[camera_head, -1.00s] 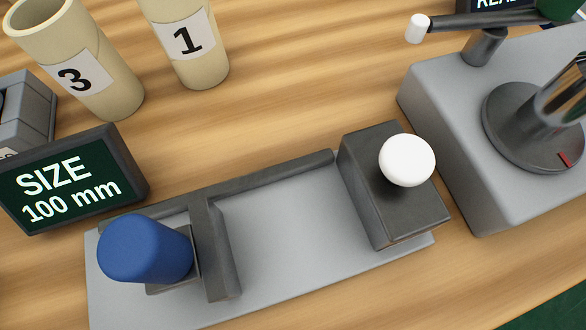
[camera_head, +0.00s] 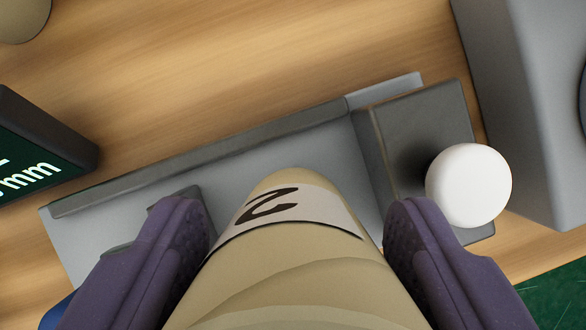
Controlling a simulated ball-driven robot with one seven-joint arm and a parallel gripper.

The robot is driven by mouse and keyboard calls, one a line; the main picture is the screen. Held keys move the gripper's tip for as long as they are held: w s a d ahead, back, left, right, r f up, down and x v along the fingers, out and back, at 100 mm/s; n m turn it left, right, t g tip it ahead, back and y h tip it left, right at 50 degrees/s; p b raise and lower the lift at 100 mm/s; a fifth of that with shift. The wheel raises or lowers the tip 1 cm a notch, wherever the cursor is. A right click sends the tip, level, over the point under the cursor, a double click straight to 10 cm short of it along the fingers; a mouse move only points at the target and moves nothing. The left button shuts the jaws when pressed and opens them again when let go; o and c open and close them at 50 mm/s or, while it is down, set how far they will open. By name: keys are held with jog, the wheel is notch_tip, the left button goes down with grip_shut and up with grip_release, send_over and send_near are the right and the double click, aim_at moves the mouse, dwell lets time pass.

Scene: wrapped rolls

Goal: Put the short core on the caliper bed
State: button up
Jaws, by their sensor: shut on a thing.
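A tan core (camera_head: 300,270) with a white label marked 2 is between the two purple fingers of my gripper (camera_head: 295,235), which is shut on it. The core appears over the grey caliper bed (camera_head: 85,235), between the fixed side at left and the dark block (camera_head: 415,135) with a white knob (camera_head: 468,186) at right. I cannot tell whether the core touches the bed. The core and fingers hide much of the bed and the left jaw. A sliver of the blue handle (camera_head: 55,312) shows at the lower left.
A dark size display (camera_head: 40,140) stands at the left, partly cut off. A grey box-shaped instrument (camera_head: 525,110) stands at the right. Another tan core (camera_head: 20,20) is at the top left corner. Bare wooden table (camera_head: 250,60) lies behind the bed.

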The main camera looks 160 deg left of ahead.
notch_tip(320, 180, down, 2)
jog(key=shift+f+b, duration=0.15)
jog(key=shift+b, duration=0.2)
jog(key=o, duration=0.8)
jog(key=shift+o, duration=0.2)
